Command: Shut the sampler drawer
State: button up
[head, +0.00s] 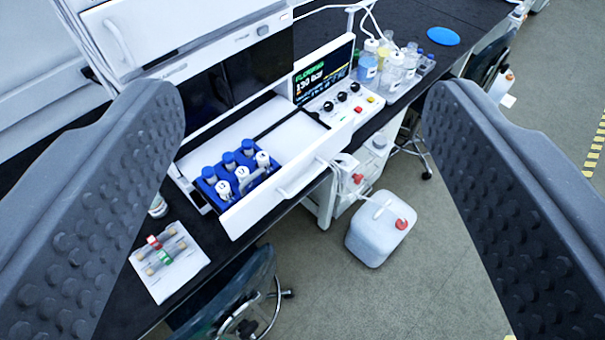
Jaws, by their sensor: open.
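The white sampler drawer (257,204) is pulled out of the chromatography stack (190,50), with a pale handle (303,178) on its front panel. A blue rack (212,190) with several blue- and white-capped vials sits inside it, towards the left. My gripper (305,165) is open, its two grey dimpled fingers large at the left and right of the view. Between the fingers the drawer front shows, farther off, and nothing is held. The fingertips appear apart from the drawer.
A control module (325,75) with a lit screen stands right of the drawer, with bottles (393,72) beyond it. A white card (172,285) with two small tubes lies left on the black bench. A white canister (380,230) stands on the floor; a chair (240,300) is below the bench.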

jog(key=shift+w+f, duration=0.15)
jog(key=shift+f, duration=0.1)
jog(key=c, duration=0.5)
jog(key=shift+m+g+y, duration=0.4)
jog(key=shift+g, duration=0.4)
jog(key=w+f, duration=0.2)
jog(key=f, duration=0.1)
jog(key=w+f, duration=0.1)
jog(key=f, duration=0.1)
jog(key=shift+w+f, duration=0.15)
jog(key=shift+f, duration=0.05)
grip_shut()
jog(key=m+g+y, duration=0.6)
jog(key=m+g, duration=0.1)
jog(key=m, duration=0.1)
send_near(252, 218)
jog(key=f, duration=0.2)
jog(key=f+p, duration=0.1)
jog(key=f, duration=0.1)
jog(key=shift+w+a+f, duration=0.1)
jog(key=shift+w+a, duration=0.1)
jog(key=shift+a, duration=0.15)
jog(key=shift+w+a+r, duration=0.2)
jog(key=shift+w+a, duration=0.6)
jog(key=shift+w, duration=0.1)
jog(key=shift+w+a, duration=0.45)
jog(key=shift+a, duration=0.05)
